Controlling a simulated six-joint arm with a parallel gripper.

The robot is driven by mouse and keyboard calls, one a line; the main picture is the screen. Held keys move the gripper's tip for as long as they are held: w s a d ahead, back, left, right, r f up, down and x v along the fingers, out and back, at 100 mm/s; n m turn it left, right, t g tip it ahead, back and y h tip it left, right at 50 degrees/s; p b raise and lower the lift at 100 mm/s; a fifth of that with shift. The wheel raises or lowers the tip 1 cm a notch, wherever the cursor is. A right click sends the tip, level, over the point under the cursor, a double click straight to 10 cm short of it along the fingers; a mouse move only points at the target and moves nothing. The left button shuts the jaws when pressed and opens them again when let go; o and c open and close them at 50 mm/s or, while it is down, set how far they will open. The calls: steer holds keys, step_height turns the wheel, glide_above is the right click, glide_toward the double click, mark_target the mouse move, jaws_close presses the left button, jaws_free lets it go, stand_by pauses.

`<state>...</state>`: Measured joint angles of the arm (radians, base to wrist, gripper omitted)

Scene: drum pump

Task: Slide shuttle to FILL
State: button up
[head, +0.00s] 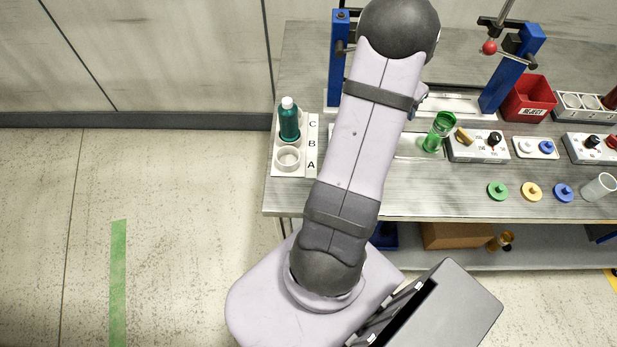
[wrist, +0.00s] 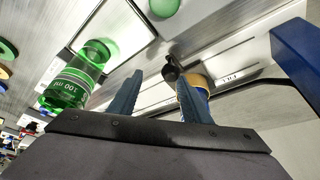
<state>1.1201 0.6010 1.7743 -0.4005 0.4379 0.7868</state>
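My gripper (wrist: 160,77) is open in the wrist view, its two blue-grey fingers apart with nothing visibly held between them. A black knob (wrist: 171,66) and a yellow-rimmed part with blue below (wrist: 202,84) are close by the right fingertip, partly hidden behind that finger. I cannot tell whether they touch the finger or belong to the shuttle. They sit by a pale rail (wrist: 238,77) with a small dark label, too small to read surely. In the head view the pale rail strip (head: 455,104) shows, but my arm hides the gripper and no shuttle can be made out.
A green 100 ml vessel (head: 440,130) stands near my arm; it also shows in the wrist view (wrist: 78,80). Blue posts (head: 512,68) flank the rail. A red bin (head: 529,98) and control boxes (head: 478,146) are right; a green bottle (head: 289,122) stands left.

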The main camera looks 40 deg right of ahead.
steer(key=s+d+p, duration=0.1)
steer(key=s, duration=0.1)
steer(key=s+d+p, duration=0.1)
steer(key=s+d, duration=0.1)
steer(key=shift+d+r+p, duration=0.15)
steer(key=shift+p, duration=0.2)
steer(key=b+v, duration=0.3)
steer(key=v, duration=0.9)
steer(key=s+a+f+n+y, duration=0.1)
steer(key=a+f+n+y, duration=0.1)
steer(key=a+f, duration=0.3)
steer(key=s+a+f+n+y, duration=0.1)
steer(key=a+f+n+y, duration=0.15)
steer(key=a, duration=0.45)
steer(key=w+a+f+n, duration=0.1)
steer(key=a+n, duration=0.1)
steer(key=a, duration=0.5)
steer(key=w+a+f+n+b, duration=0.1)
steer(key=w+a, duration=0.1)
steer(key=a, duration=0.5)
steer(key=w+a+f+n+g+y+b, duration=0.1)
steer(key=a+n, duration=0.1)
steer(key=a, duration=0.4)
steer(key=shift+w+a+f+n, duration=0.2)
steer(key=shift+w+a+n, duration=0.05)
steer(key=shift+a+n, duration=0.15)
steer(key=shift+w+a+n, duration=0.15)
steer(key=shift+a+n, duration=0.2)
steer(key=shift+a, duration=0.6)
steer(key=shift+d, duration=0.1)
